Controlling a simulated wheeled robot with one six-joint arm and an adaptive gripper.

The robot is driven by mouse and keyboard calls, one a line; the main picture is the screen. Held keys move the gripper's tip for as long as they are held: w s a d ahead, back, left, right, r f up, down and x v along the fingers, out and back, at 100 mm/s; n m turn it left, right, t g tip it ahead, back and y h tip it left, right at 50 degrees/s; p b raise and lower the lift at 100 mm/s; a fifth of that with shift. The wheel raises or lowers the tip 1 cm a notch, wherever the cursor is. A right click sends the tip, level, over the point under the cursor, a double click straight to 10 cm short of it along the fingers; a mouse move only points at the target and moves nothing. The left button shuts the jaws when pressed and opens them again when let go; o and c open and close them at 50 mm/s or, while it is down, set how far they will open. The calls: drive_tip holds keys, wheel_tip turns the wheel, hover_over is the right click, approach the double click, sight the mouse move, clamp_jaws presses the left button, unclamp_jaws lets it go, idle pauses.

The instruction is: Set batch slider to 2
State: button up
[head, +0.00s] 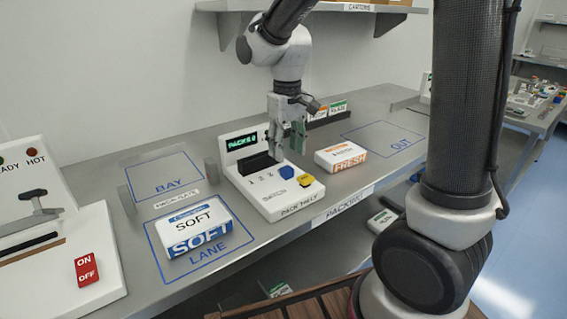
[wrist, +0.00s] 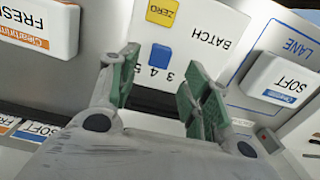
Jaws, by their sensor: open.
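The pack tally unit (head: 275,208) is a white box with a BATCH label and a row of numbers. A blue slider knob (head: 287,173) sits to the right of the visible 1, 2 and 3. In the wrist view the blue knob (wrist: 160,54) is beside the upside-down 4 and 5; which one it marks I cannot tell exactly. My gripper (head: 290,146) is open and empty above the rear of the unit. Its green-padded fingers show in the wrist view (wrist: 158,88), apart from the knob. The 1 and 2 are hidden there.
A yellow ZERO button (head: 308,179) is close beside the knob. A dark display (head: 241,143) stands behind the unit. A FRESH carton (head: 341,157) lies to the right, and a SOFT carton (head: 193,230) lies in the LANE outline. The OUT area (head: 385,138) is clear.

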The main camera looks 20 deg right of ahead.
sight(287, 168)
wheel_tip(287, 168, down, 6)
drive_tip(key=shift+f, duration=0.1)
